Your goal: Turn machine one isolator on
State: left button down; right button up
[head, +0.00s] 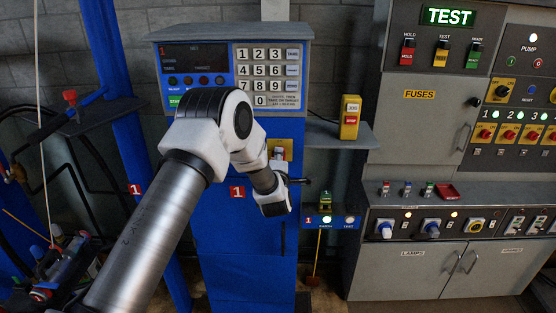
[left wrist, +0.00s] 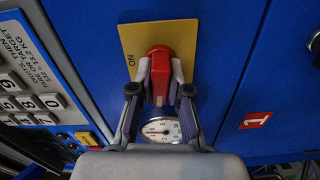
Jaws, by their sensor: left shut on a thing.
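The machine one isolator is a red handle (left wrist: 160,62) on a yellow plate (left wrist: 160,45) marked ON, set in the blue machine front. In the left wrist view my left gripper (left wrist: 160,84) is shut on the red handle, one finger on each side. The handle points down the picture, towards the gripper palm. In the head view part of the yellow plate (head: 282,147) shows below the keypad, and my left arm hides the handle and most of the gripper. My right gripper is in neither view.
A round white dial (left wrist: 161,130) sits close to the fingers. Red labels with a 1 (head: 237,192) mark the blue machine. A keypad (head: 268,75) is above; a yellow box (head: 350,117) stands on the right shelf. A grey control cabinet (head: 415,125) fills the right side.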

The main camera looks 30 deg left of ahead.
pick_arm(q)
jog(key=m+b, duration=0.2)
jog(key=m, duration=0.2)
jog(key=shift+b, duration=0.4)
jog(key=m+b, duration=0.1)
jog(key=m, duration=0.3)
jog(key=shift+d+r+m+b, duration=0.1)
jog(key=shift+m+b, duration=0.2)
jog(key=m, duration=0.3)
jog(key=shift+w+r+m, duration=0.1)
jog(key=shift+m, duration=0.2)
jog(key=m, duration=0.4)
jog(key=shift+d+m, duration=0.1)
jog(key=shift+m, duration=0.2)
jog(key=c, duration=1.1)
grip_release()
jog(key=shift+w, duration=0.1)
